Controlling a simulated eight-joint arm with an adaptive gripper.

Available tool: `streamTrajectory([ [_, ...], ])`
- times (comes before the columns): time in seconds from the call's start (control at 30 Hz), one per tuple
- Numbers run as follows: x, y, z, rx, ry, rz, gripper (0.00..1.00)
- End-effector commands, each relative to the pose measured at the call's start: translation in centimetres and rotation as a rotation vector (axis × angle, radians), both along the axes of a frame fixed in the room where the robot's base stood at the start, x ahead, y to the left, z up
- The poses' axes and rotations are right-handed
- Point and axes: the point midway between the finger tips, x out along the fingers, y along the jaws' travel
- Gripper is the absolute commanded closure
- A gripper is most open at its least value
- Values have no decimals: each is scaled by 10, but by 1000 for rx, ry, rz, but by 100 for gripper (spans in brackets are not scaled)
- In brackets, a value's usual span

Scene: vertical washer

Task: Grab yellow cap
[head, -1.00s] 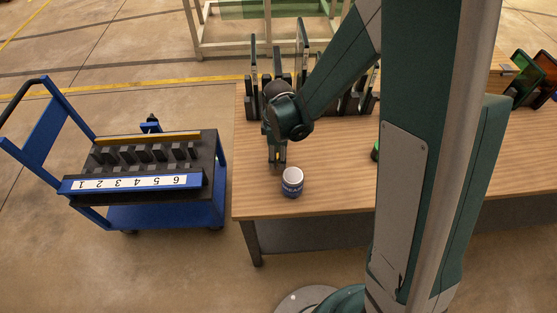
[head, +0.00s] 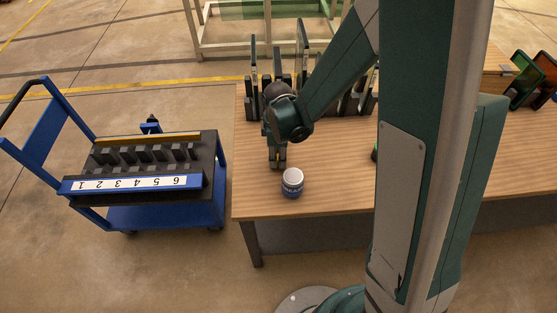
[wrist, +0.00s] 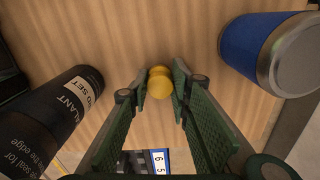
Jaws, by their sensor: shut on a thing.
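The yellow cap (wrist: 160,82) sits between the two fingertips of my gripper (wrist: 160,88) in the wrist view. It is small and round, and the fingers press on it from both sides. The wood table top shows behind it; I cannot tell whether the cap touches the table. In the head view my gripper (head: 278,160) points down at the table's left part, just behind and left of a blue and white can. The cap is barely visible there.
The blue can (head: 292,183) stands close to my gripper; it also shows in the wrist view (wrist: 262,45). A black bottle (wrist: 50,115) is at the left in the wrist view. Black racks (head: 350,102) stand at the table's back. A blue cart (head: 150,180) is left of the table.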

Motion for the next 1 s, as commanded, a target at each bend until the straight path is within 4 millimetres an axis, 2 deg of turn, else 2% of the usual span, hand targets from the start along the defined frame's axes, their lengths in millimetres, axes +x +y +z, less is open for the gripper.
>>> streamTrajectory([
  [0.27, 0, 0, 1, 0, 0, 0, 91],
  [0.47, 0, 0, 10, 0, 0, 0, 91],
  [0.67, 0, 0, 28, 0, 0, 0, 91],
  [1.0, 0, 0, 70, 0, 0, 0, 91],
])
